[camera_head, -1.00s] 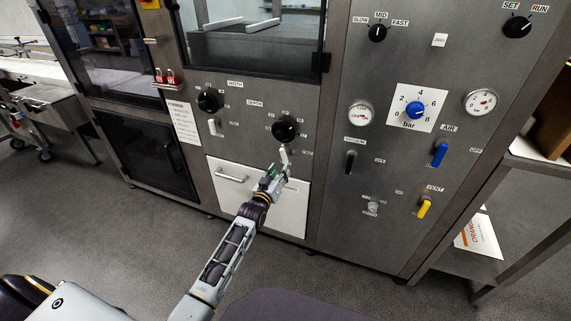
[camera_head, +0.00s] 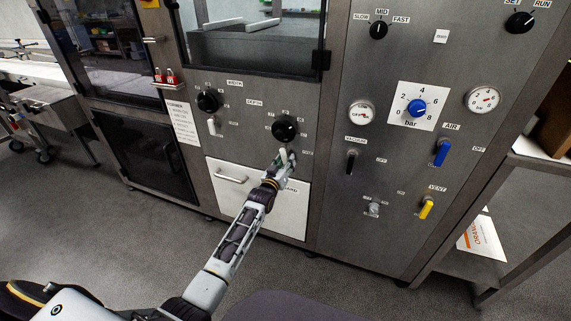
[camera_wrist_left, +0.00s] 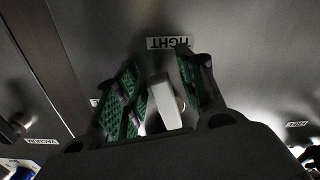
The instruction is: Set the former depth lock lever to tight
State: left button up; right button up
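The depth lock lever is a small pale lever under the black DEPTH knob (camera_head: 285,128) on the steel panel. In the left wrist view the lever (camera_wrist_left: 161,106) stands between the green-padded fingers of my left gripper (camera_wrist_left: 158,95). The fingers are apart on either side of it, with a visible gap on the right. Whether the left pad touches it I cannot tell. A TIGHT label (camera_wrist_left: 168,43), upside down in this view, lies just beyond the lever's end. In the head view my left gripper (camera_head: 284,160) partly hides the lever. My right gripper is not in view.
The WIDTH knob (camera_head: 208,101) and its pale lever (camera_head: 212,127) are to the left. A white drawer (camera_head: 232,179) lies below. Right of it are a black vacuum lever (camera_head: 351,162), a blue air lever (camera_head: 441,152) and a yellow vent lever (camera_head: 427,207).

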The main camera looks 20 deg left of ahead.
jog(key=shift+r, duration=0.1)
pick_arm(q)
grip_shut()
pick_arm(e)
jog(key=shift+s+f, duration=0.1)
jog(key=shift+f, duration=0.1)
pick_arm(q)
jog(key=shift+a, duration=0.1)
jog(key=shift+a+m+p, duration=0.1)
jog(key=shift+m+p, duration=0.3)
jog(key=shift+a+m+p, duration=0.2)
jog(key=shift+m+p, duration=0.2)
jog(key=shift+m, duration=0.1)
jog(key=shift+a+m+p, duration=0.25)
jog(key=shift+m+p, duration=0.05)
jog(key=shift+m, duration=0.3)
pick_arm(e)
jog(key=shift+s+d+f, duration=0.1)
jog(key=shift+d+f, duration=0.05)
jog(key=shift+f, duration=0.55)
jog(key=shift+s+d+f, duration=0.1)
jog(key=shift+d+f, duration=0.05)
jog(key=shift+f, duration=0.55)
